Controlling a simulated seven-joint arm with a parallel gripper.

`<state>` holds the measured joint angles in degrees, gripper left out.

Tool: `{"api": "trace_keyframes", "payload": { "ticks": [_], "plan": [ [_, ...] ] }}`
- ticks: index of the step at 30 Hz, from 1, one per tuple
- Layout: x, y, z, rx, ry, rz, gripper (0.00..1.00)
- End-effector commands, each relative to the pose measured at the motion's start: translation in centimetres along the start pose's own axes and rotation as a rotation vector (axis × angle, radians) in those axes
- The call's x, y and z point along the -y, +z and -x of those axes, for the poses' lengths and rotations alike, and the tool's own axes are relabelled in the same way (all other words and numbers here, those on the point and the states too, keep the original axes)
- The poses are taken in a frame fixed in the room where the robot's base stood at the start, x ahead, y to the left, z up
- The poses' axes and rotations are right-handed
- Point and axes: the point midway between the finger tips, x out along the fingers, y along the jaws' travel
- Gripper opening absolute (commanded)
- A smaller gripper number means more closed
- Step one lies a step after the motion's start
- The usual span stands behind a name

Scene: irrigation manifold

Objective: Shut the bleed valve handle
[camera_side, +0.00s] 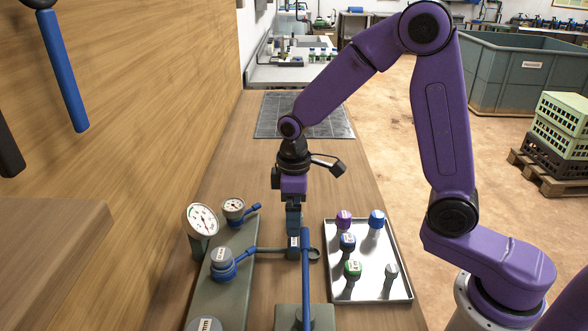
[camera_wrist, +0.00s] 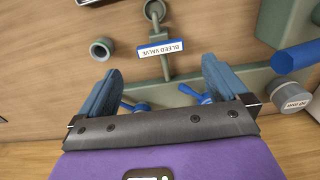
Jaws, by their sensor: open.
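A white label reading BLEED VALVE (camera_wrist: 160,48), upside down and edged in blue, sits on a grey-green fitting with a thin pipe (camera_wrist: 165,72) in the wrist view. My gripper (camera_side: 294,226) points down above this fitting in the side view. In the wrist view my gripper (camera_wrist: 163,86) is open, its two blue fingers apart with nothing held between them. Small blue handles show near the fingers, one on the left (camera_wrist: 135,106) and one on the right (camera_wrist: 194,94). I cannot tell which part is the bleed valve's handle, or whether a finger touches anything.
Two gauges (camera_side: 202,220) and a capped valve with a blue handle (camera_side: 243,255) stand on the left base. A tall blue lever (camera_side: 306,280) rises close in front of my gripper. A metal tray (camera_side: 408,290) with several knobs lies to the right.

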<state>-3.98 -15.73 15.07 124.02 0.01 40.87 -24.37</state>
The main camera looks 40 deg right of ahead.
Motion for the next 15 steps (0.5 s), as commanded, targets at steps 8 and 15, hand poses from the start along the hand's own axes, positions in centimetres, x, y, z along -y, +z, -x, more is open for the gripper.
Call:
{"api": "trace_keyframes", "payload": {
  "ticks": [8,15],
  "plan": [
    [-0.1,-0.1,6.1,-0.007,0.003,-0.001,1.00],
    [0.0,-0.1,9.7,-0.004,0.002,-0.002,1.00]
  ]
}}
